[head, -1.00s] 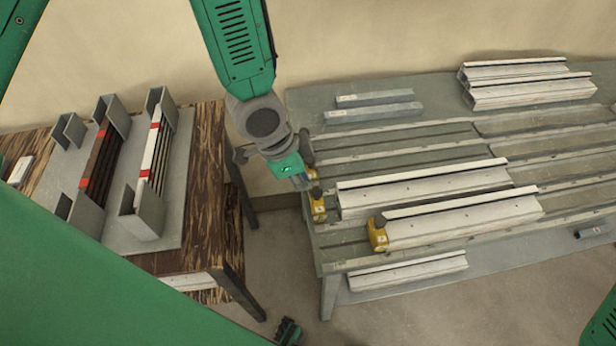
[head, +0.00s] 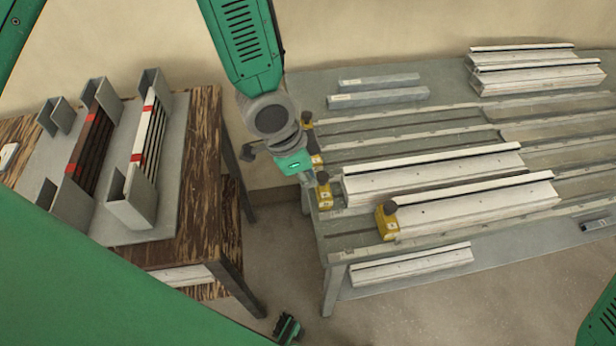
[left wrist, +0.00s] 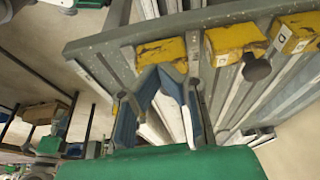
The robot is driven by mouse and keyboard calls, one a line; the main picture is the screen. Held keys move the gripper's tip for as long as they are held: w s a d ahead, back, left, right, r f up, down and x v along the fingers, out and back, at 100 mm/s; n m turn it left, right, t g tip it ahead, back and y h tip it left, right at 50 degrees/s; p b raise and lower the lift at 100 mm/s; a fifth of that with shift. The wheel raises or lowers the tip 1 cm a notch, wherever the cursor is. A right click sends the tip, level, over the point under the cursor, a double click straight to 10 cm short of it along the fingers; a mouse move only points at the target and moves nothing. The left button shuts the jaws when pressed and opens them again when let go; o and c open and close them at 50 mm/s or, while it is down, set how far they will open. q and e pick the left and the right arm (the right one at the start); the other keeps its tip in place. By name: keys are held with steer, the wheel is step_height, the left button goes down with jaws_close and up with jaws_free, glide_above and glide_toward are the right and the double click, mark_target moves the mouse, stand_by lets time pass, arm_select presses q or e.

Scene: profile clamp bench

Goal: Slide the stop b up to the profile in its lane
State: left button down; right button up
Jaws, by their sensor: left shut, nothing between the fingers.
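Several yellow stops with dark knobs sit at the left end of the bench's lanes; I cannot read which is b. The front stop (head: 386,222) is against the end of the front profile (head: 475,210). The middle stop (head: 325,193) stands just left of the second profile (head: 430,176), with a small gap. Another stop (head: 317,161) is partly hidden behind my left gripper (head: 296,166). The gripper is shut and empty, by the bench's left edge. In the left wrist view its fingers (left wrist: 165,78) are close to a yellow stop (left wrist: 160,52). My right gripper is not in view.
Loose grey bars (head: 378,97) and stacked profiles (head: 535,72) lie at the back of the bench. A profile (head: 412,265) lies below its front edge. A wooden table (head: 200,170) with bar holders stands at the left, with a floor gap between.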

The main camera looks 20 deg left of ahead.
arm_select(q)
steer(key=shift+w+a+f, duration=0.1)
steer(key=shift+w+a, duration=0.3)
steer(key=shift+w, duration=0.35)
steer(key=shift+w+d, duration=0.1)
steer(key=shift+w, duration=0.15)
steer(key=shift+w+d, duration=0.15)
steer(key=shift+d, duration=0.2)
steer(key=d, duration=0.1)
steer(key=w+d, duration=0.1)
steer(key=d, duration=0.2)
steer(key=shift+w+d+r, duration=0.2)
steer(key=shift+w+d, duration=0.05)
steer(key=shift+a+f, duration=0.1)
steer(key=shift+a, duration=0.3)
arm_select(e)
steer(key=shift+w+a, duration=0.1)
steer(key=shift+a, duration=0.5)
arm_select(q)
steer(key=shift+d, duration=0.25)
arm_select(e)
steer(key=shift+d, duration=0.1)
arm_select(q)
steer(key=shift+w, duration=0.2)
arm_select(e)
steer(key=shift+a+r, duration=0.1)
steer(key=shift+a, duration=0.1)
